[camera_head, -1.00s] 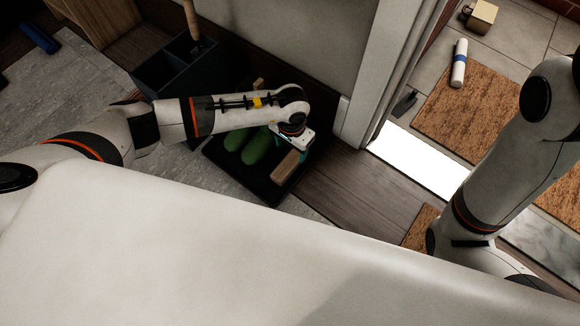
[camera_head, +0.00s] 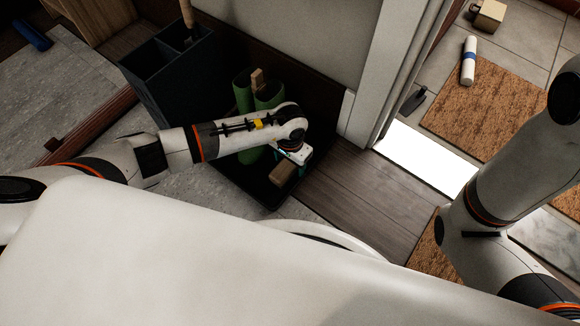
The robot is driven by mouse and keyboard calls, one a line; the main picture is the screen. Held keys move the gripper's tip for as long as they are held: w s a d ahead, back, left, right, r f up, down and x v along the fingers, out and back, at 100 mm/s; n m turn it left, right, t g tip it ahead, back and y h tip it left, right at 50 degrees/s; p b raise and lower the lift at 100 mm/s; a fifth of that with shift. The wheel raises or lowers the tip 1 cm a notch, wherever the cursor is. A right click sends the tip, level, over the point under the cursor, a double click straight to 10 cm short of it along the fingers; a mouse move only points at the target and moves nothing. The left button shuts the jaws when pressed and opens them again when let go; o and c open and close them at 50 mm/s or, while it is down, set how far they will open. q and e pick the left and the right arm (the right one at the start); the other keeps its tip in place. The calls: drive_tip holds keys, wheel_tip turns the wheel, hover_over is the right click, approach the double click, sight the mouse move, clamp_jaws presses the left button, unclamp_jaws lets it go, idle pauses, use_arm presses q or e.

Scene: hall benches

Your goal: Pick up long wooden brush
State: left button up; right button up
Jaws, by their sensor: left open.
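A light wooden block-like piece (camera_head: 283,171), which looks like part of the long wooden brush, lies on a black tray (camera_head: 262,196) beside green boots (camera_head: 243,92). Another wooden end (camera_head: 257,78) shows by the boot tops; my arm hides what is between, so I cannot tell if they are one thing. My left gripper (camera_head: 297,157) is open, pointing down just above and beside the wooden piece; the wrist partly hides its fingers. I see no contact for certain. My right arm is at the right, with its gripper out of view.
A dark divided bin (camera_head: 172,75) with an upright wooden handle (camera_head: 187,13) stands left of the boots. A white door frame (camera_head: 375,75) rises right of the tray. Beyond it are a brown mat (camera_head: 488,115), a white-and-blue roll (camera_head: 469,60) and a small box (camera_head: 489,15).

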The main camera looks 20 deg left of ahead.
use_arm(q)
drive_tip(key=shift+c, duration=0.4)
drive_tip(key=c, duration=1)
wheel_tip(320, 180, up, 9)
drive_tip(key=p, duration=0.6)
drive_tip(key=shift+f, duration=0.15)
drive_tip(key=shift+r+p, duration=0.3)
drive_tip(key=shift+r, duration=0.45)
